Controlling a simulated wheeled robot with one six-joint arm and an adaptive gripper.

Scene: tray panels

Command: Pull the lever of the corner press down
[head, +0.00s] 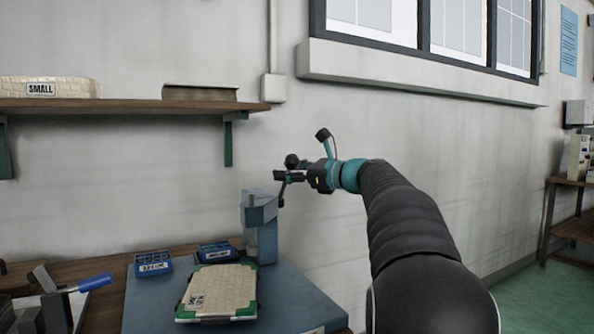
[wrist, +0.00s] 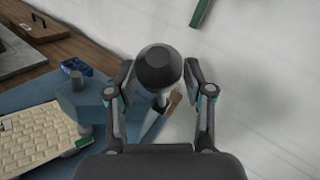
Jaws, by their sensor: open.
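The blue-grey corner press (head: 258,212) stands at the back right of a blue base plate, and its head (wrist: 85,108) also shows in the wrist view. The lever's dark round knob (wrist: 160,68) is large in the wrist view, with a short piece of metal rod below it. In the head view the knob (head: 291,161) is above the press; most of the rod is hidden. My gripper (head: 282,186) is at the knob, pointing left. Its open fingers (wrist: 159,80) lie on either side of the knob, with gaps showing at both sides.
A cream panel with green corners (head: 222,290) lies on the base plate (head: 292,300). Two blue bins (head: 153,263) (head: 215,251) stand behind it. A wall shelf (head: 130,105) with a green bracket is above left. The wall is close behind; space to the right is free.

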